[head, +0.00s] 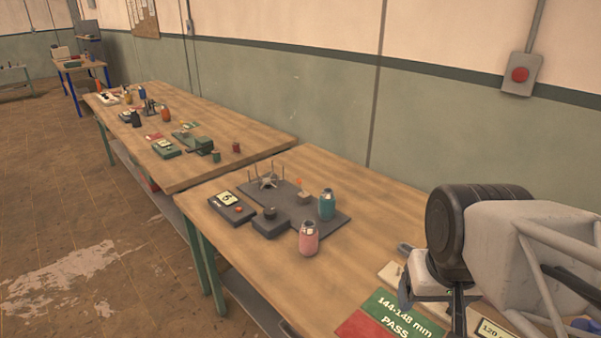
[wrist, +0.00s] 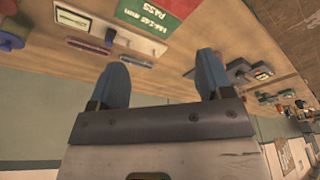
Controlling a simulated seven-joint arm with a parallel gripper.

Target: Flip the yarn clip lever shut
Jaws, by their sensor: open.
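My gripper (wrist: 162,68) shows in the wrist view with its two blue fingers spread wide and nothing between them. It is above the wooden bench, over a bare strip beside the red and green PASS card (wrist: 178,10). In the head view the gripper is largely hidden by my arm at the right. I cannot make out the yarn clip or its lever for sure in either view. A small white plate (wrist: 72,19) and a dark bar with a reddish top (wrist: 95,46) lie at the left in the wrist view.
In the head view a pink bottle (head: 309,238) and a teal bottle (head: 327,205) stand by a dark plate (head: 335,221) on the near bench. A display unit (head: 231,207) sits left of them. The far bench (head: 258,133) holds several small items. The PASS card (head: 380,318) lies in front.

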